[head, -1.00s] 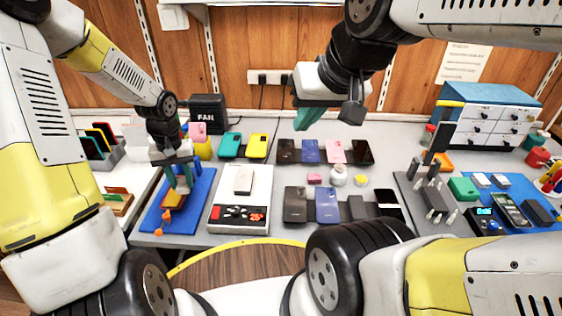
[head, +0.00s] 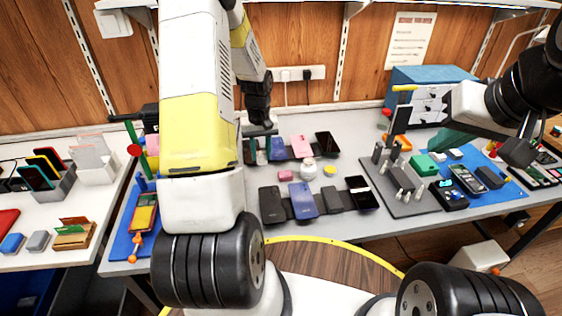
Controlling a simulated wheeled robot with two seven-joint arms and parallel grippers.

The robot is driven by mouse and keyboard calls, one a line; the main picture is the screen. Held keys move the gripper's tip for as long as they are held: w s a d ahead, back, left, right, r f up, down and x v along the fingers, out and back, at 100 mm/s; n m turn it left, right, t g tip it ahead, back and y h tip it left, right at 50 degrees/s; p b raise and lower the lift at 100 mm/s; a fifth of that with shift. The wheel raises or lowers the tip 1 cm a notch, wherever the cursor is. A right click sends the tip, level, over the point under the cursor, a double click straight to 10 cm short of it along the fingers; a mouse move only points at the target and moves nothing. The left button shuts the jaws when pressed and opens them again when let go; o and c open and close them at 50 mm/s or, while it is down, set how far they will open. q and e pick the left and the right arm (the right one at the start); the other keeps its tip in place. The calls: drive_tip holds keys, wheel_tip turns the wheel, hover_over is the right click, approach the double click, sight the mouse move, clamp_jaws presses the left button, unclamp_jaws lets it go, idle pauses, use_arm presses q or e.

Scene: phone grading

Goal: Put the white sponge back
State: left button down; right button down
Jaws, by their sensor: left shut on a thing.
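I cannot make out a white sponge in the head view. My left gripper (head: 262,131) is over the back row of phones, partly hidden behind my own forearm. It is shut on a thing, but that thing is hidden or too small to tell.
Two rows of phones, one with a purple phone (head: 302,200), lie mid-table around a white jar (head: 308,168). A grey tool mat (head: 404,197) is right of them. A blue mat (head: 120,245) is at left. A side table holds a blue block (head: 12,243) and grey block (head: 38,240).

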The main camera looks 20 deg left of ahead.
use_arm(q)
hover_over(263, 181)
wheel_tip(263, 181, down, 5)
drive_tip(key=shift+d+r, duration=0.1)
drive_tip(key=shift+f, duration=2.35)
drive_tip(key=shift+f, duration=0.1)
drive_tip(key=c, duration=1)
unclamp_jaws()
drive_tip(key=shift+c, duration=0.2)
